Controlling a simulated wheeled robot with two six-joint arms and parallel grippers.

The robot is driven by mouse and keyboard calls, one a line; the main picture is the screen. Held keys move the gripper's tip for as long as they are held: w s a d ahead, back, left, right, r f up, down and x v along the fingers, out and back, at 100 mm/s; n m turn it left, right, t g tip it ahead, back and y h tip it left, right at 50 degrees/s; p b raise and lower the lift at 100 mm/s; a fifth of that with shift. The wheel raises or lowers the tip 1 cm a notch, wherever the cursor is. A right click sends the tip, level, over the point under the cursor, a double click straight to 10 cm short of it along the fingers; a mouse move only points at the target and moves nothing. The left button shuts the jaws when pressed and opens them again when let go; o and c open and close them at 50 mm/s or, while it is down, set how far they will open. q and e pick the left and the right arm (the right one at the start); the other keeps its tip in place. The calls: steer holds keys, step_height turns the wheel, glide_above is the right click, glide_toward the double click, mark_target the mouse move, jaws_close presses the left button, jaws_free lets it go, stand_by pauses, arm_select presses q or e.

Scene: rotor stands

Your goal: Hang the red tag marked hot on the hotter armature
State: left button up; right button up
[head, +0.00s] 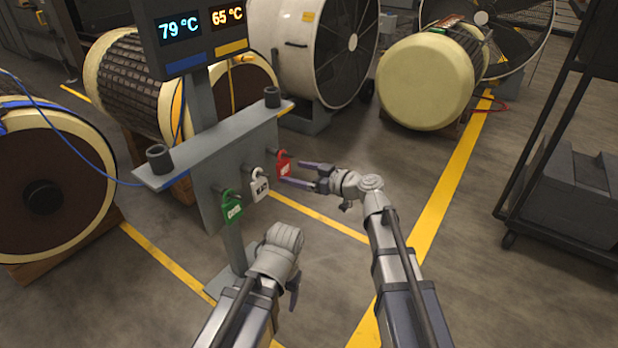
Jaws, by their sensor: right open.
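A red padlock-shaped tag (284,168) hangs from a peg at the right of the grey stand's panel (228,178). A white tag (260,187) and a green tag (232,207) hang to its left; their lettering is too small to read surely. My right gripper (293,172) is open, its fingertips beside the red tag; contact is unclear. My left gripper (282,262) is low in front of the stand, its fingers mostly hidden. The display (199,30) reads 79 °C above a blue bar and 65 °C above a yellow bar. A left armature (60,185) has a blue cable; another armature (262,80) behind the stand has a yellow one.
Two dark posts (160,158) (272,97) stand on the shelf. A wound rotor (120,78), a large white drum fan (310,40) and a cream-ended rotor (425,82) stand behind. A dark cart (570,190) is at right. The floor between is clear.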

mark_target(285, 168)
steer(key=shift+x, duration=1.55)
steer(key=shift+c, duration=0.2)
steer(key=c, duration=1.3)
steer(key=shift+a+r, duration=0.1)
steer(key=shift+r, duration=0.15)
steer(key=p+v, duration=0.1)
steer(key=v, duration=0.6)
steer(key=shift+s+d+p, duration=0.2)
steer(key=shift+d+p, duration=0.05)
steer(key=shift+p, duration=0.05)
steer(key=shift+r, duration=0.15)
